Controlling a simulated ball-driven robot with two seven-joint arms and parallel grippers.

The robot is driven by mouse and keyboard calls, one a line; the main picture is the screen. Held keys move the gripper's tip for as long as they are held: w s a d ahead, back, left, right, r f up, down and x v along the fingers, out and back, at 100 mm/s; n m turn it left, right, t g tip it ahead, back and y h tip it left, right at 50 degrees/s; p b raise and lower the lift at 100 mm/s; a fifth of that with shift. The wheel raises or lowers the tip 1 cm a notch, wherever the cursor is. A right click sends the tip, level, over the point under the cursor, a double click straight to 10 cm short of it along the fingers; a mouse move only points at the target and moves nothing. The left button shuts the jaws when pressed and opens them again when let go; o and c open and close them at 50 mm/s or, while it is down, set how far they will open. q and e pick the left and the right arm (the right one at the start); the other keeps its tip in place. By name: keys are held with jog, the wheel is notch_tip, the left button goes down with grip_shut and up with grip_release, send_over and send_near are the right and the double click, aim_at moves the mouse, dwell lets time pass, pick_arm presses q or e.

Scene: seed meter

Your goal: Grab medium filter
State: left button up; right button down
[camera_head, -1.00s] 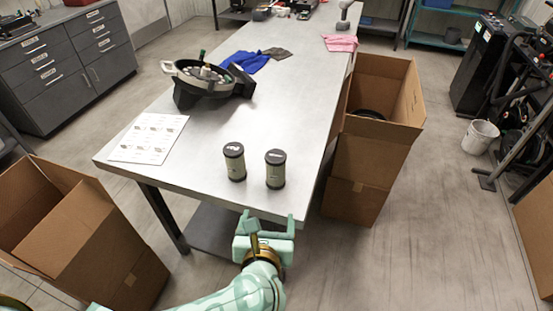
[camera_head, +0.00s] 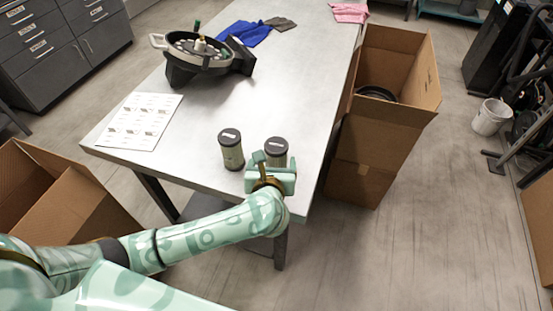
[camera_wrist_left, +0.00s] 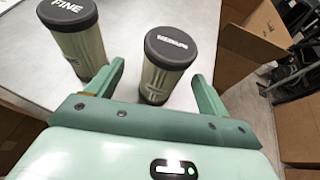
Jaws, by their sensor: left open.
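Two upright cylindrical filters with black lids stand near the table's front end. The left one, marked FINE, is the fine filter (camera_head: 231,151); it also shows in the left wrist view (camera_wrist_left: 77,40). The right one is the medium filter (camera_head: 276,150), its lid lettering blurred in the left wrist view (camera_wrist_left: 166,62). My left gripper (camera_wrist_left: 161,82) is open, with the medium filter between and just beyond its fingers; I cannot tell whether they touch it. In the head view the gripper (camera_head: 270,162) partly hides the medium filter. My right gripper is not in view.
The grey table (camera_head: 290,90) carries a printed sheet (camera_head: 141,121), a round seed meter (camera_head: 201,51) and a blue cloth (camera_head: 245,33). Open cardboard boxes stand at the right (camera_head: 368,151) and left (camera_head: 80,196). The tabletop around the filters is mostly clear.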

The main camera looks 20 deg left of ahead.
pick_arm(q)
jog(key=w+f, duration=0.1)
jog(key=w, duration=0.1)
jog(key=w+f+b, duration=0.1)
jog(key=w+f, duration=0.1)
jog(key=shift+w+a+f, duration=0.15)
jog(key=shift+w+a, duration=0.05)
jog(key=shift+w, duration=0.1)
jog(key=shift+s, duration=0.1)
jog(key=c, duration=1.1)
